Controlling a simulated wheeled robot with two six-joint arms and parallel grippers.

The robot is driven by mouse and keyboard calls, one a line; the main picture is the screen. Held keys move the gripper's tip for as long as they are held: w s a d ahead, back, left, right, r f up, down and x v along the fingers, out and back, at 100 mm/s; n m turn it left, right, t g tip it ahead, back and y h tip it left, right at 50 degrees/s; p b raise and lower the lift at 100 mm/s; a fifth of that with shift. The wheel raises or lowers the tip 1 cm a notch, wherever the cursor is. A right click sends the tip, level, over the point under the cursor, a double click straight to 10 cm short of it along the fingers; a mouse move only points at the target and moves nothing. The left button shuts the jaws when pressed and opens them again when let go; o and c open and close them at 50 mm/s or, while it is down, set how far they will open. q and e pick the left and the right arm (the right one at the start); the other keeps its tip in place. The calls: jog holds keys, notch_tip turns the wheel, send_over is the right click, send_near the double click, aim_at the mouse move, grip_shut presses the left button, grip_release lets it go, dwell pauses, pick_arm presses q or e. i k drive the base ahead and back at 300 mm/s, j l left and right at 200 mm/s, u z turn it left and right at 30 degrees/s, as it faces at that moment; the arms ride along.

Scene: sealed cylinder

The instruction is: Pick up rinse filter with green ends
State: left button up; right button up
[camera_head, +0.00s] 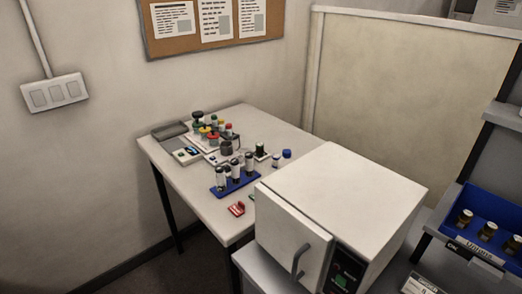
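I cannot clearly pick out the rinse filter with green ends at this size. On the white table (200,215) stands a dark cylinder (260,150) with a greenish top. A small green piece (252,197) lies at the table's right edge, mostly hidden by the white oven-like box. Neither of my grippers shows in the head view.
A blue rack (226,189) holds several dark-capped vials. A red item (237,209) lies in front of it. A white box with a handled door (292,249) blocks the right. A blue bin (477,240) with vials stands far right. The table's front left is clear.

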aim_at(259, 146)
jog(key=i+j+z, duration=0.1)
jog(key=j+z, duration=0.15)
jog(key=z, duration=0.15)
jog(key=i+j+z, duration=0.1)
jog(key=j+z, duration=0.15)
jog(key=z, duration=0.2)
jog(key=j+z, duration=0.25)
jog(key=z, duration=0.15)
jog(key=j+z, duration=0.4)
jog(key=l, duration=0.1)
